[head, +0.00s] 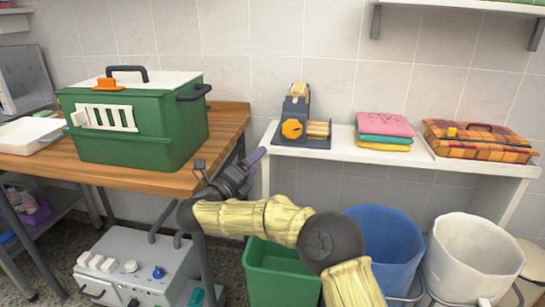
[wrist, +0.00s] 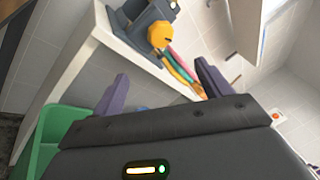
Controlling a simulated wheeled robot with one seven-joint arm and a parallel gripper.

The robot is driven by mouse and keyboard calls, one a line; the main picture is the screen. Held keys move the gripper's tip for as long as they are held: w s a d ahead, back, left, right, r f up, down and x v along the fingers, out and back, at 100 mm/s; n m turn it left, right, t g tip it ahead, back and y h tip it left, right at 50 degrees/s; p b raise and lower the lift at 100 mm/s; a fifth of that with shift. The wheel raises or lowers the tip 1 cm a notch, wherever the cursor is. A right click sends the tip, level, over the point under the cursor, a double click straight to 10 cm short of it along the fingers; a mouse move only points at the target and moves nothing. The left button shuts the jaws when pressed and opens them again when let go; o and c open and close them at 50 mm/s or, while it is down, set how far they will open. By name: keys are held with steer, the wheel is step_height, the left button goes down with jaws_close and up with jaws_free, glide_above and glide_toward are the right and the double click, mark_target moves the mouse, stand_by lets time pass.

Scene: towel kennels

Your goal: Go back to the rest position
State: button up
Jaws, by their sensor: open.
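My gripper (head: 229,162) is in the middle of the head view, in front of the gap between the wooden table (head: 228,118) and the white shelf (head: 268,150). Its purple fingers stand wide apart, and they also show in the wrist view (wrist: 160,84). Nothing is between the fingers. My yellow arm reaches up to it from the lower right, bent at a dark joint, and crosses in front of the green bin (head: 268,270).
A green kennel (head: 160,140) with a white lid stands on the table. The shelf holds a grey device with an orange knob (head: 292,129), folded towels (head: 384,124) and a plaid case (head: 480,140). Below are a blue bin (head: 388,240), a white bin (head: 470,260) and a grey machine (head: 140,265).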

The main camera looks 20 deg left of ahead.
steer(key=w+d+n+g+y, duration=0.2)
steer(key=w+d+n+y, duration=0.3)
steer(key=n+y, duration=0.9)
steer(key=s+d+f+n+g+h, duration=0.25)
steer(key=d+f+n, duration=0.25)
steer(key=d, duration=0.5)
steer(key=s+d+f+n+g+h, duration=0.1)
steer(key=d+f+n+g+h, duration=0.3)
steer(key=d, duration=0.5)
steer(key=s+d+f+n+g+h, duration=0.2)
steer(key=s+d+f+g, duration=0.25)
steer(key=s+d, duration=0.75)
steer(key=s+d+f+n+g+h, duration=0.15)
steer(key=s+d+f+g, duration=0.3)
steer(key=s+d, duration=0.7)
step_height(320, 180, up, 36)
steer(key=w+d+p, duration=0.1)
steer(key=p, duration=3.5)
steer(key=shift+w+d+f+t, duration=0.15)
steer(key=shift+w+f+t, duration=0.1)
steer(key=shift+w+t, duration=0.15)
